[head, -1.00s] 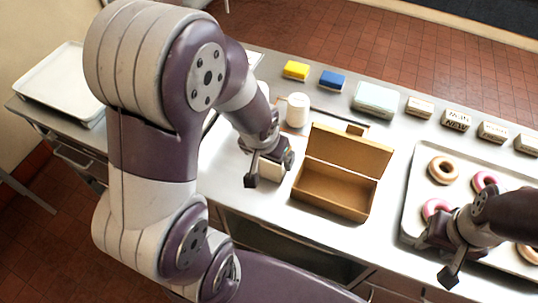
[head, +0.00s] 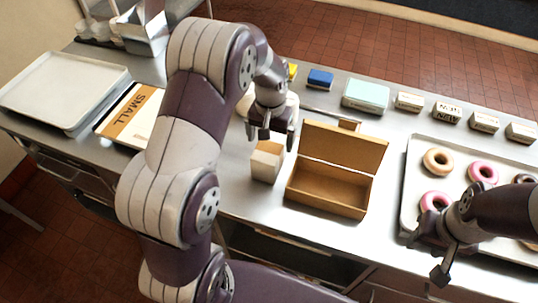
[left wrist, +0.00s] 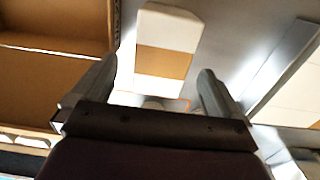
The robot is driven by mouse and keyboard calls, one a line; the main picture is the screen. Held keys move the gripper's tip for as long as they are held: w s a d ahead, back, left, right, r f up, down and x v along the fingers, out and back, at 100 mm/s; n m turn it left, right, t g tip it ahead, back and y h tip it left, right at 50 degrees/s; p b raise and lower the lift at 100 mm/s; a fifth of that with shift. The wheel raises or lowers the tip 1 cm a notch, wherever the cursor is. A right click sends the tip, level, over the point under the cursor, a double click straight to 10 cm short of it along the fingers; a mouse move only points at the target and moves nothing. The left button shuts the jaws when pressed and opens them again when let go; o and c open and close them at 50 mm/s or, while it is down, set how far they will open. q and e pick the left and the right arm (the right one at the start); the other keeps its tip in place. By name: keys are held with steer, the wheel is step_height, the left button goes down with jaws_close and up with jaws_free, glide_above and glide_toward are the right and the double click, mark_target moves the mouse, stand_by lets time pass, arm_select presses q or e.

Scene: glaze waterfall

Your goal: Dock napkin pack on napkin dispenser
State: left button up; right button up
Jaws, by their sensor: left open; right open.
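A small upright white block with tan on it, which looks like the napkin pack (head: 266,161), stands on the steel counter left of the open brown box. In the left wrist view the pack (left wrist: 168,30) is white with a tan band and lies ahead, between the finger lines. My left gripper (head: 270,136) is open and empty, above and just behind the pack in the head view. My right gripper (head: 431,256) is open at the front edge of the donut tray. I cannot tell for certain which thing is the napkin dispenser.
The open brown box (head: 325,190) stands close right of the pack. Behind are a blue block (head: 320,79), a pale green box (head: 366,95) and several small labelled boxes (head: 447,112). A donut tray (head: 411,185) is at right. A "SMALL" carton (head: 122,118) and white tray (head: 62,90) are at left.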

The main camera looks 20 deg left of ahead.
mark_target(269, 146)
arm_select(q)
steer(key=f+p, duration=0.1)
steer(key=f, duration=0.2)
steer(key=f+p, duration=0.1)
steer(key=f, duration=0.2)
steer(key=shift+s+a+f, duration=0.1)
steer(key=shift+s, duration=0.1)
steer(key=shift+w+f, duration=0.15)
steer(key=shift+f, duration=0.2)
steer(key=shift+r, duration=0.1)
steer(key=c, duration=1.1)
